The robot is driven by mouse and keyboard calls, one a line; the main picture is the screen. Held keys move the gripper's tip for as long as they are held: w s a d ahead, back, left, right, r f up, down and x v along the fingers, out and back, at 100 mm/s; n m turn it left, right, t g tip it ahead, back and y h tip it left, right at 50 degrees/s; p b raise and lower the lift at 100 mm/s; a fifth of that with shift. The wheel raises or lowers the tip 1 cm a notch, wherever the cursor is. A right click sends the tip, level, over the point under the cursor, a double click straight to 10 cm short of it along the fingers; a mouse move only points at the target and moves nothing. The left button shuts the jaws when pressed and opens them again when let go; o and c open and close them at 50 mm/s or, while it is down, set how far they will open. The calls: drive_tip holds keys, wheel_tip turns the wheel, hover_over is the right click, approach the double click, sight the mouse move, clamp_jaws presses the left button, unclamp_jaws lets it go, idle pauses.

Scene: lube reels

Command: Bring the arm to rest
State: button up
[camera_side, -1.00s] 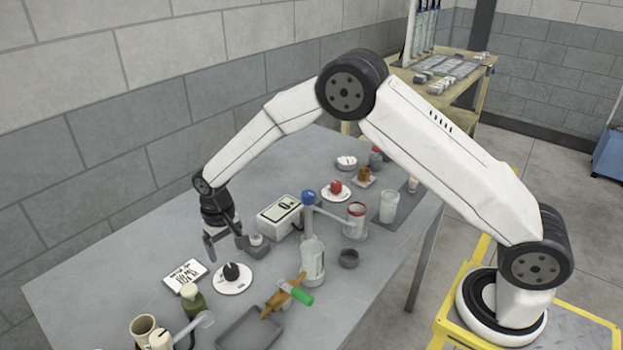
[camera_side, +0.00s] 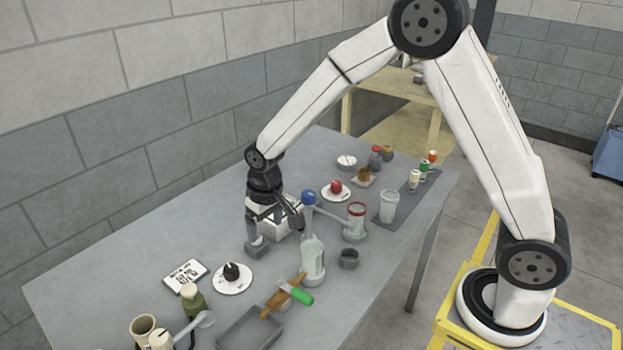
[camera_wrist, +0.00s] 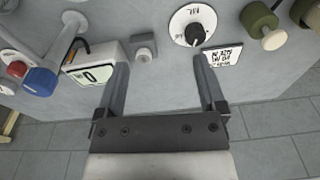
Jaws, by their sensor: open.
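My gripper (camera_side: 272,228) is above the grey table (camera_side: 130,255) in the side view, pointing down in front of the white scale. In the wrist view my gripper (camera_wrist: 162,85) has its two fingers wide apart with nothing between them. The scale (camera_wrist: 92,72) with its display lies left of the fingers in the wrist view, and a small grey block (camera_wrist: 143,46) is beyond them. In the side view my gripper partly hides the scale (camera_side: 262,208).
A white dial (camera_side: 232,278), a label card (camera_side: 186,276) and a grey tray (camera_side: 250,330) are nearer the front. The left part of the table is clear.

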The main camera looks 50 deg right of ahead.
drive_tip(key=s+d+r, duration=0.1)
drive_tip(key=s+d, duration=0.2)
drive_tip(key=s, duration=0.5)
drive_tip(key=s+d+r+t, duration=0.1)
drive_tip(key=s+d+r, duration=0.1)
drive_tip(key=s, duration=0.6)
drive_tip(key=shift+s+d+r+n+t, duration=0.15)
drive_tip(key=shift+s+d+n+t, duration=0.15)
drive_tip(key=shift+d, duration=0.3)
drive_tip(key=shift+w, duration=0.15)
drive_tip(key=shift+c, duration=0.2)
